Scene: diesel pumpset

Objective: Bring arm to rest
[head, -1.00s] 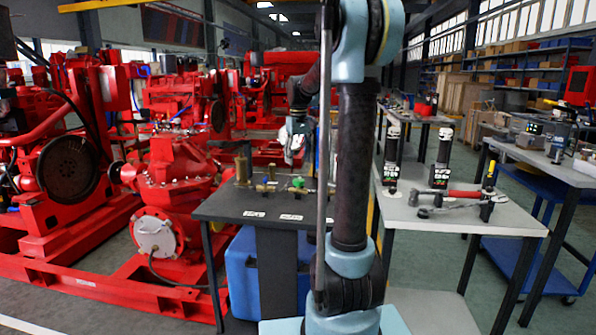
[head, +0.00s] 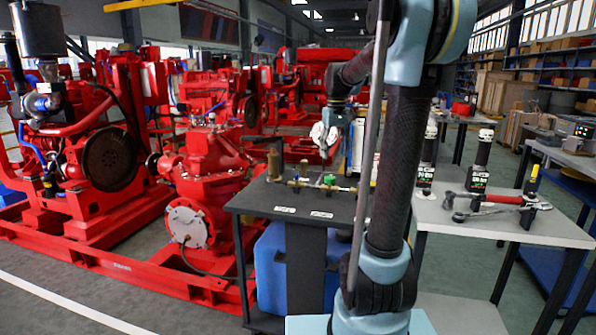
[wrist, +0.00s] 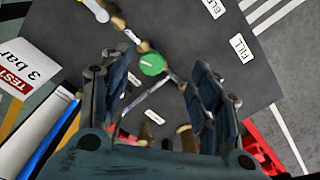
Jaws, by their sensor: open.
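My arm stands upright at the right of centre in the head view, and its forearm reaches back to my gripper (head: 325,148). The gripper points down above the dark table (head: 262,203) and appears empty. In the wrist view its two fingers (wrist: 158,85) are spread apart with nothing held between them. Beyond the fingers, brass fittings and a round green part (wrist: 153,64) lie on the dark table top. The green part also shows in the head view (head: 330,180), close below and right of the gripper.
A brass cylinder (head: 273,165) stands on the dark table. A grey table (head: 545,230) at right holds black bottles (head: 480,160) and a red-handled tool (head: 495,198). Red pumpsets (head: 205,180) fill the left. A "TEST 3 bar" sign (wrist: 18,68) shows in the wrist view. Open floor lies front left.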

